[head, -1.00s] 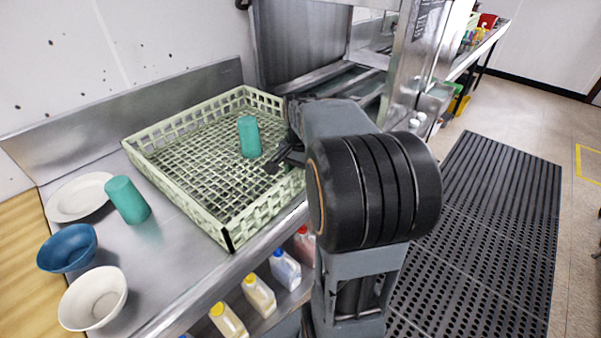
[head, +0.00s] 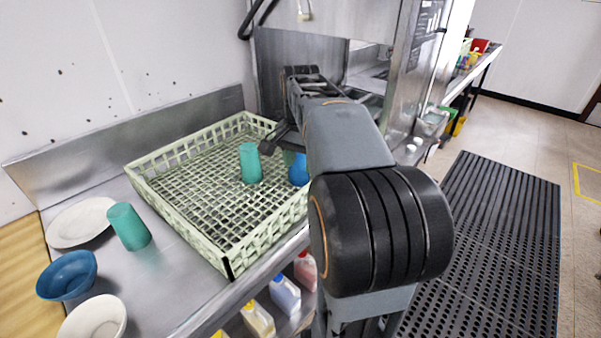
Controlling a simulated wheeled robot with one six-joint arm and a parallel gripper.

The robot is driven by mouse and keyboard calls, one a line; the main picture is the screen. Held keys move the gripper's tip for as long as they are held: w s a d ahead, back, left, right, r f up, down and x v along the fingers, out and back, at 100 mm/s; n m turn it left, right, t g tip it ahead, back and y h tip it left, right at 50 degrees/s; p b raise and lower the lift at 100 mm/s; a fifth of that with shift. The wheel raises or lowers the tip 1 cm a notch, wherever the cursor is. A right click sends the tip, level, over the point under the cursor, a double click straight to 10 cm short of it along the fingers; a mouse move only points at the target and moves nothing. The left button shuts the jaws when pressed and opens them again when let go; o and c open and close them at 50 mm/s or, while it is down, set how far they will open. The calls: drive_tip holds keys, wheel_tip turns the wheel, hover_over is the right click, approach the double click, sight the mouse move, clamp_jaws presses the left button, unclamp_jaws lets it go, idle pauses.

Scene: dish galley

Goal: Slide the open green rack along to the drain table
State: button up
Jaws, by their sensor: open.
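The open green rack (head: 178,205) is a pale green lattice crate on the steel counter at the left of the dish machine. My gripper (head: 275,141) is open above the rack's far right part, apart from the teal cup. The drain table cannot be made out for certain; a counter (head: 480,60) with coloured things lies beyond the machine.
A teal cup (head: 129,226), a white plate (head: 80,222), a blue bowl (head: 67,275) and a white bowl (head: 93,318) stand left of the rack. Bottles (head: 285,293) sit on a shelf below. The dish machine (head: 408,70) stands behind. Black mats (head: 500,220) cover the floor at right.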

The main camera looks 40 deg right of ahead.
drive_tip(key=shift+r, duration=0.7)
drive_tip(key=a+n+p, duration=0.1)
drive_tip(key=a+n, duration=0.1)
drive_tip(key=a, duration=0.1)
drive_tip(key=s+a+f+n+t+p, duration=0.1)
drive_tip(key=a+n, duration=0.1)
drive_tip(key=a, duration=0.1)
drive_tip(key=s+a+n+p, duration=0.1)
drive_tip(key=a+n, duration=0.1)
drive_tip(key=a, duration=0.1)
drive_tip(key=shift+s+f+t, duration=0.25)
drive_tip(key=shift+f+t, duration=0.05)
drive_tip(key=s+a+f+n+t+p, duration=0.2)
drive_tip(key=s+a+f+n, duration=0.3)
drive_tip(key=a+n, duration=0.2)
drive_tip(key=shift+s+a+f+p, duration=0.2)
drive_tip(key=shift+s+a+p, duration=0.1)
drive_tip(key=shift+p, duration=0.1)
